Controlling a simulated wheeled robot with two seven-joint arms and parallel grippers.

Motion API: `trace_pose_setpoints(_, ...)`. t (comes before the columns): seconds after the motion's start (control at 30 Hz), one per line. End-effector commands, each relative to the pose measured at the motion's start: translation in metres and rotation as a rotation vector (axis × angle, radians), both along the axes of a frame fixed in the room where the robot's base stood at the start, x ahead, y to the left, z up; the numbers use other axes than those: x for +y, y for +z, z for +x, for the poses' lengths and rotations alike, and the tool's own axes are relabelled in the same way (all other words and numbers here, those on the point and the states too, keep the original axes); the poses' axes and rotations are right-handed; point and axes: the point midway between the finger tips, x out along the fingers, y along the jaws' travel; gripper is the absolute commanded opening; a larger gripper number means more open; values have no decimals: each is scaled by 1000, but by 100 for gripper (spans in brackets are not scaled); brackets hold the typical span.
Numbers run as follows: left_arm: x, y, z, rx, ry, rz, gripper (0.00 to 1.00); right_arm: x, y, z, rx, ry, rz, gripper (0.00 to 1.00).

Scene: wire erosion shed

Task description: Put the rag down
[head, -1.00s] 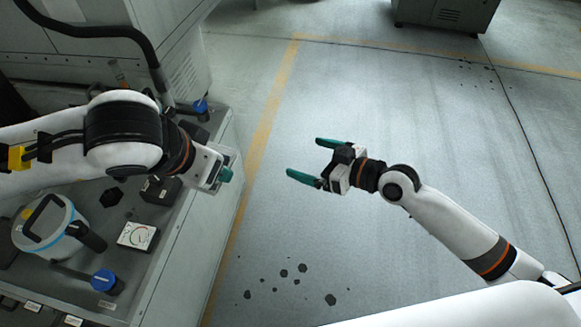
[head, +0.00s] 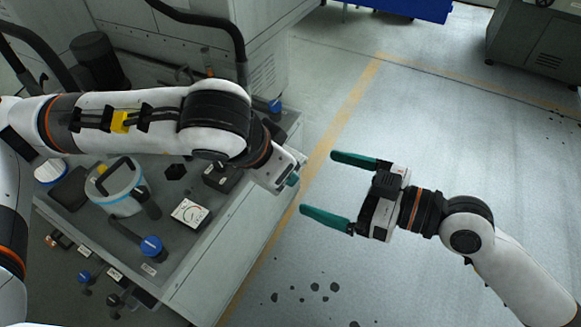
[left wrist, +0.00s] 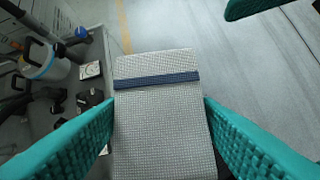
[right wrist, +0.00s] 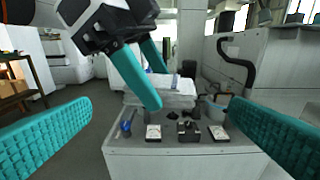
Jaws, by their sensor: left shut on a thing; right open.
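The rag (left wrist: 160,110) is a grey, finely checked folded cloth with a dark blue stripe. In the left wrist view it lies between the teal fingers of my left gripper (left wrist: 160,135), which is shut on it. In the head view my left gripper (head: 291,181) is over the right edge of the grey worktop (head: 215,255), and the rag is hidden there. My right gripper (head: 328,188) is open and empty over the floor, right of the worktop. Its teal fingers, wide apart, also show in the right wrist view (right wrist: 165,125).
On the worktop stand a white-and-blue container (head: 118,190), a dial gauge (head: 191,212), a dark block (head: 220,177) and a blue-knobbed part (head: 151,246). A black hose (head: 238,50) rises behind. Open floor with a yellow line (head: 340,125) lies to the right.

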Motion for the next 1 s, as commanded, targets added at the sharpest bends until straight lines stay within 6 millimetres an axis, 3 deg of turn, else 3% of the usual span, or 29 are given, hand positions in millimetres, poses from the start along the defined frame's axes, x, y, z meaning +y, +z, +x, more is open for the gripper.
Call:
trace_pose_setpoints(0.3, 0, 0, 0, 0, 0, 0, 19, 49, -7, 20, 2, 1, 4, 100)
trace_pose_setpoints(0.5, 0, 0, 0, 0, 0, 0, 19, 70, -11, 30, 2, -1, 2, 100)
trace_pose_setpoints(0.93, 0, 0, 0, 0, 0, 0, 19, 78, -13, 33, 2, -1, -2, 100)
trace_pose_setpoints(1.0, 0, 0, 0, 0, 0, 0, 19, 78, -13, 33, 1, -2, -2, 89)
